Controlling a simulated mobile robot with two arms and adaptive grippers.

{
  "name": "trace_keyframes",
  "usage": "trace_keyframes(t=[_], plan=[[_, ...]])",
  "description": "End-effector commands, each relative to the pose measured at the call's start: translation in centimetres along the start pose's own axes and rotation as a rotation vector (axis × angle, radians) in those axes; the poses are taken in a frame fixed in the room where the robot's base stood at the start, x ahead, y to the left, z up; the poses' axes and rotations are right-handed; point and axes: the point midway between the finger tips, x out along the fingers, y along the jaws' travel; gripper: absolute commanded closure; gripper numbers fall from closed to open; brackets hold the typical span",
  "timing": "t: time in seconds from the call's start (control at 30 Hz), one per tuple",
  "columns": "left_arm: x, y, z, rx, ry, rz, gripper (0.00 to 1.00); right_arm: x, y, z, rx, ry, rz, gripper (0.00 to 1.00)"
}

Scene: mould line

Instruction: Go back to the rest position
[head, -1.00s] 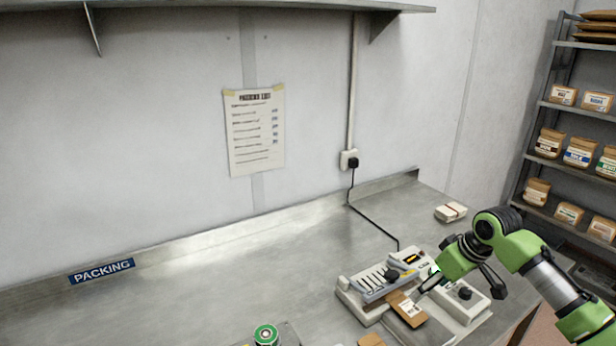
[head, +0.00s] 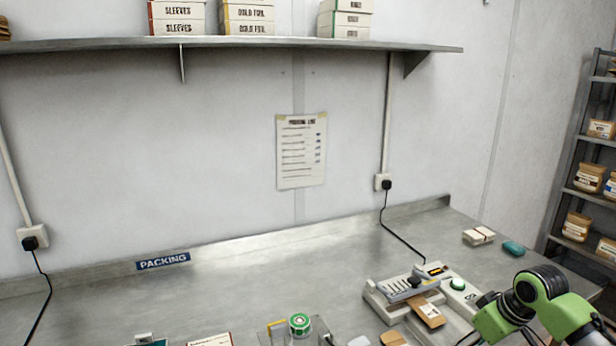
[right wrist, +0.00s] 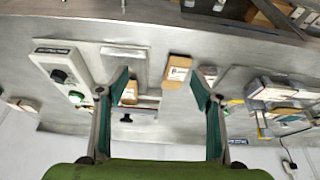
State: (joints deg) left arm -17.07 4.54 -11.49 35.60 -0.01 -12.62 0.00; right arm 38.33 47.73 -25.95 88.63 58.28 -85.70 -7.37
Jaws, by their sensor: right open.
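My right gripper (right wrist: 160,88) is open in the right wrist view, its two green-padded fingers spread with nothing held between them. In the head view my right arm comes in at the lower right, beside the sealer, with its fingers mostly cut off by the frame's edge. The bench sealer (head: 378,292) stands on the metal bench with a brown pouch (head: 430,313) lying on it. That pouch also shows in the right wrist view (right wrist: 130,92), beyond the left finger. My left gripper is not in view.
Another brown packet (right wrist: 178,72) lies on the bench (head: 290,270). A green-topped roll (head: 300,324) stands at the lower middle. A white bundle (head: 478,236) and a teal item (head: 513,248) lie at the back right. The bench's back middle is clear. A shelf (head: 230,45) hangs above.

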Motion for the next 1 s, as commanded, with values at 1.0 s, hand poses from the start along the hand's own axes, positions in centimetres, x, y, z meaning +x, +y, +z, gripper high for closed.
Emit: trace_keyframes(t=[1.0], plan=[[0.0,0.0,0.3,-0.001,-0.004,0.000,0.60,7.0,-26.4,19.6,0.061,-0.027,0.004,0.40]])
